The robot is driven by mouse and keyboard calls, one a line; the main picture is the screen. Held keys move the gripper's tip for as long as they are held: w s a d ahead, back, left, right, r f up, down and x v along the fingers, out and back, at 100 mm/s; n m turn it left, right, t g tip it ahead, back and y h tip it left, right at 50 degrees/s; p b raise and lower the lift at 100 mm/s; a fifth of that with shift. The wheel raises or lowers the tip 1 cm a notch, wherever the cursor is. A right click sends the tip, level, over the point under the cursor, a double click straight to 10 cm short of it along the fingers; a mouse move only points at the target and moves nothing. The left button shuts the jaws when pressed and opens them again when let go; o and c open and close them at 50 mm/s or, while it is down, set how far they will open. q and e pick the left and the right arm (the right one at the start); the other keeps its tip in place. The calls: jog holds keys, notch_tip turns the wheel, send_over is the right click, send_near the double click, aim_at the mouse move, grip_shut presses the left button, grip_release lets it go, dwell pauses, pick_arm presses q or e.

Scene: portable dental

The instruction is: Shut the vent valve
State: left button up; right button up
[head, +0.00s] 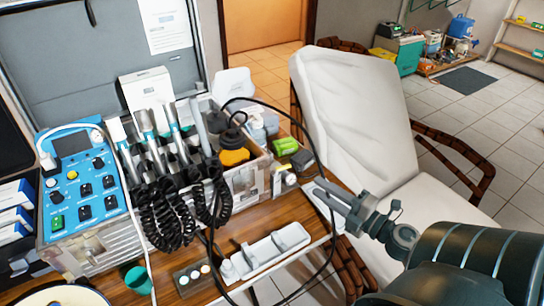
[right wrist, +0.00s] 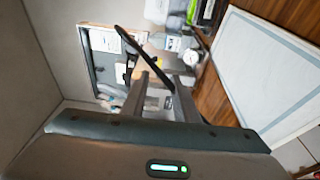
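I cannot make out the vent valve with certainty. A yellow bottle with a black top (head: 233,151) stands in the open case, and a black hose loops from near its top. The blue control unit (head: 84,178) with its knobs is at the left. My right gripper (head: 324,193) is above the right edge of the wooden table, right of the bottle and apart from it. In the right wrist view its fingers (right wrist: 160,88) are apart with nothing held between them, and a black hose crosses near the tips. My left gripper is not in view.
A white tray (head: 272,248) lies at the table's front. A green box (head: 285,146) sits right of the case. The white chair (head: 365,120) is behind my right arm. The hanging hose passes close to the gripper.

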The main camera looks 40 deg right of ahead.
aim_at(286, 165)
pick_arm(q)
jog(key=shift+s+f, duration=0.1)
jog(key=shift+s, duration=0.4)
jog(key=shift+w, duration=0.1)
pick_arm(e)
jog(key=shift+w, duration=0.15)
